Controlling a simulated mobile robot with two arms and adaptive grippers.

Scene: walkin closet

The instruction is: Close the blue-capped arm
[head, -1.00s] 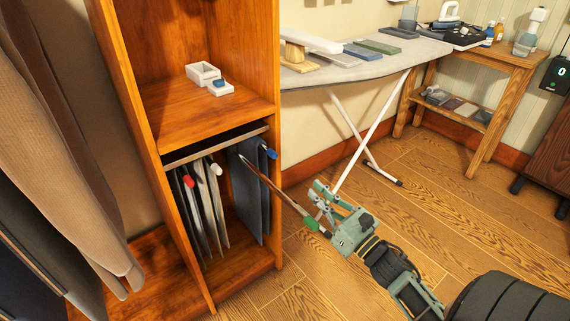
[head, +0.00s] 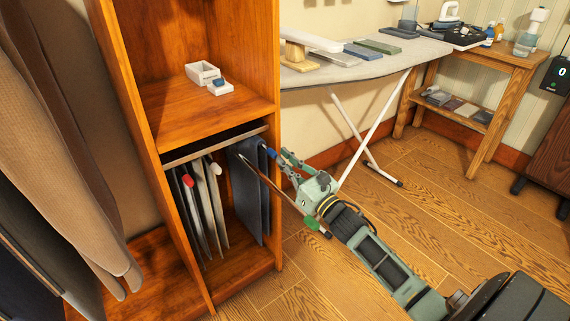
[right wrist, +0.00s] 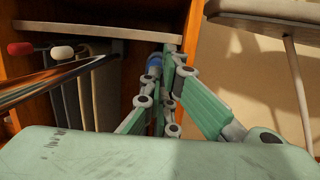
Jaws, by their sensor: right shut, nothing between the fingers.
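The blue-capped arm (head: 269,152) sticks out a little at the right front of the lower cabinet bay, with dark grey trousers or cloth hanging from it. Its blue cap also shows in the right wrist view (right wrist: 154,62). My right gripper (head: 285,158) is shut and empty, its fingertips close to the right of the blue cap. In the right wrist view the fingers (right wrist: 170,72) stand just right of the cap; I cannot tell whether they touch it. My left gripper is not in view.
A green-capped arm (head: 313,223) reaches far out of the cabinet (head: 277,225), passing beside my right gripper. The red-capped (head: 189,182) and white-capped (head: 215,169) arms sit inside at left. An ironing board (head: 365,68) stands behind; open floor lies right.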

